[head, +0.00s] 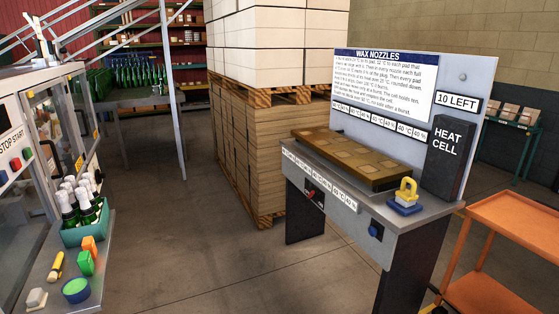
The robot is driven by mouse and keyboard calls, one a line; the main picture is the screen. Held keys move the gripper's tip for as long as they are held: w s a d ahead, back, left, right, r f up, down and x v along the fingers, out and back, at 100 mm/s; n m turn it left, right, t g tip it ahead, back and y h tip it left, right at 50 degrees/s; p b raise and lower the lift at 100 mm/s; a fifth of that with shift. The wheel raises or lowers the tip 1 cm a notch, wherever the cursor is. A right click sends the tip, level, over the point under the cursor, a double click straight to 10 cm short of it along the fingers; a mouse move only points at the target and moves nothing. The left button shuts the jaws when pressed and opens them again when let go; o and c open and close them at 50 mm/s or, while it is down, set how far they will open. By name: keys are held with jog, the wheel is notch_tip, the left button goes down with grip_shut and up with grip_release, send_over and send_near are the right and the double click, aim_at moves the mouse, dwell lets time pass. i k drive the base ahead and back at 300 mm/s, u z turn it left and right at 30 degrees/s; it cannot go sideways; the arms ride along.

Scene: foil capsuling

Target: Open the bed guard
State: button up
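A station labelled WAX NOZZLES stands right of the middle, with a grey bench (440,206) and a tall sign panel (466,76). On the bench lies a brown bed (358,158) with several square pads on top. I cannot tell whether any part of it is a separate guard, or whether a guard is open or shut. A yellow handle on a blue base (407,193) stands at the bench's right end, beside the bed. My gripper is not in view.
A dark HEAT CELL box (447,158) stands behind the handle. An orange cart (505,220) is at the right edge. Stacked cartons on pallets (268,150) stand behind the bench. At left, a machine ledge (48,284) holds bottles and small coloured objects. The floor between (190,235) is clear.

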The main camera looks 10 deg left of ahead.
aim_at(26, 95)
jog(key=u, duration=0.2)
jog(key=i, duration=1.75)
jog(key=u, duration=0.7)
jog(key=i, duration=0.65)
jog(key=u, duration=0.85)
jog(key=i, duration=0.55)
jog(key=u, duration=0.75)
jog(key=i, duration=0.65)
jog(key=u, duration=0.3)
